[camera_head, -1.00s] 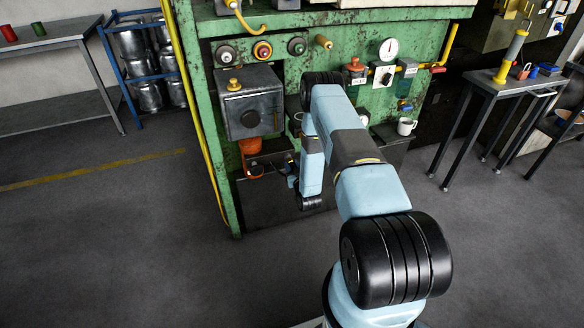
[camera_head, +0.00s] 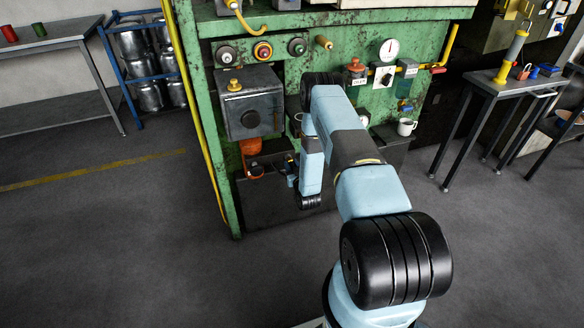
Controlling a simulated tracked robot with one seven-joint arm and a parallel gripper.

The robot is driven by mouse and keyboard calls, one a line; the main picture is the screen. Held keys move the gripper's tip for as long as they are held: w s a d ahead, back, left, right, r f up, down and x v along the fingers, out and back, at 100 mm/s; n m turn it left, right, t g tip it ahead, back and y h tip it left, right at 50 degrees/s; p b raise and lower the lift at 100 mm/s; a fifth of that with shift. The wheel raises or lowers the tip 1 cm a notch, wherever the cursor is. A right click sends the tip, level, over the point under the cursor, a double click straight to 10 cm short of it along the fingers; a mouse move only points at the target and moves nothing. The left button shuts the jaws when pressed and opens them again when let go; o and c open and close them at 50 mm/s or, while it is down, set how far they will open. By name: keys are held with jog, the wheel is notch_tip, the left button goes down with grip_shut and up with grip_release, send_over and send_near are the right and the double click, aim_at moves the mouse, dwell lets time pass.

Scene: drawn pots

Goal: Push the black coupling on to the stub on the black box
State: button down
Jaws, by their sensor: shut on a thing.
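The black box (camera_head: 250,102) is fixed to the left part of the green machine front. A round dark fitting is on its face and a brass one on its top; I cannot tell for sure which part is the stub. An orange hose (camera_head: 252,147) hangs just below the box. A small dark piece at its lower end, apparently the black coupling (camera_head: 257,170), is too small to make out clearly. My gripper (camera_head: 272,166) is below and right of the box, beside the hose end and partly lost against the dark. It is shut on what appears to be the coupling.
Knobs (camera_head: 262,50) line the machine above the box. A gauge (camera_head: 389,48), valves and a white mug (camera_head: 406,127) are to the right of my arm. A yellow pipe (camera_head: 197,110) runs down the machine's left edge. The floor (camera_head: 120,240) in front is clear.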

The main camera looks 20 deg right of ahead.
jog(key=c, duration=0.7)
grip_release()
jog(key=s, duration=1.3)
jog(key=shift+s+f, duration=0.1)
jog(key=shift+s, duration=0.25)
